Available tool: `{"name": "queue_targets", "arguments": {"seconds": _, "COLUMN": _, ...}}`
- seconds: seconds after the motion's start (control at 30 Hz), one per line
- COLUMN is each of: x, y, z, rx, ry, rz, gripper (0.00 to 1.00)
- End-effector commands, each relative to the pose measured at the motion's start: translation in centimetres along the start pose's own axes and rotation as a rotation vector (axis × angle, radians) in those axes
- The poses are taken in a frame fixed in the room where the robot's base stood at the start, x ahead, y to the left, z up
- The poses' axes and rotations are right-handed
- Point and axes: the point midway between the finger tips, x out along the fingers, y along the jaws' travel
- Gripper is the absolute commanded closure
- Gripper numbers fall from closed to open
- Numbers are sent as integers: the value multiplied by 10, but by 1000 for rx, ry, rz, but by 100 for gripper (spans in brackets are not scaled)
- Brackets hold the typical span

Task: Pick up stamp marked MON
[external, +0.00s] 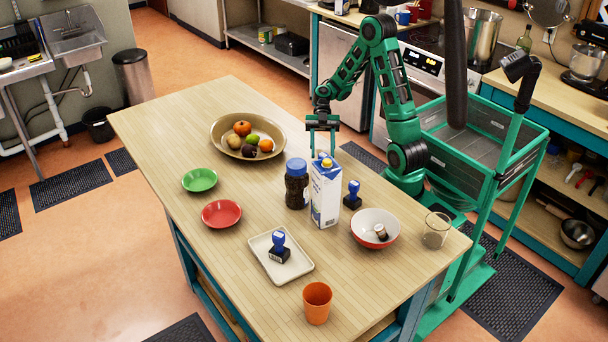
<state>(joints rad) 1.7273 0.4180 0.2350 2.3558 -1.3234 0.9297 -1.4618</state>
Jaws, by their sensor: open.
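Two stamps with blue handles and black bases show in the external view. One stamp (352,195) stands upright on the table, just right of the milk carton. The other stamp (279,247) stands on a cream tray (296,270) toward the front. I cannot read markings on either, so I cannot tell which is marked MON. My gripper (322,153) points down, open, with nothing visible between its fingers. In the picture it is just above the carton's top, up and left of the stamp beside the carton.
The milk carton (325,194) and a dark jar (296,184) stand close together. A white-and-red bowl (363,222) holds a small dark object. A glass (436,231), orange cup (317,303), red bowl (221,214), green bowl (199,180) and fruit bowl (221,144) surround them. The table's left end is clear.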

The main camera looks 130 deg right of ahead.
Motion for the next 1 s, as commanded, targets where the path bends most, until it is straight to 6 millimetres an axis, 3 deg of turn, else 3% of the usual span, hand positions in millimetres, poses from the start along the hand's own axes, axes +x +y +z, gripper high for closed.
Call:
{"name": "queue_targets", "arguments": {"seconds": 0.17, "x": 11, "y": 0, "z": 0, "rx": 0, "ry": 0, "rz": -2, "gripper": 55}}
{"name": "queue_targets", "arguments": {"seconds": 0.5, "x": 53, "y": 0, "z": 1, "rx": 1, "ry": 0, "rz": -2, "gripper": 55}}
{"name": "queue_targets", "arguments": {"seconds": 0.8, "x": 57, "y": 0, "z": 1, "rx": 0, "ry": -1, "rz": 0, "gripper": 55}}
{"name": "queue_targets", "arguments": {"seconds": 1.0, "x": 57, "y": 0, "z": 1, "rx": 0, "ry": -1, "rz": 0, "gripper": 100}}
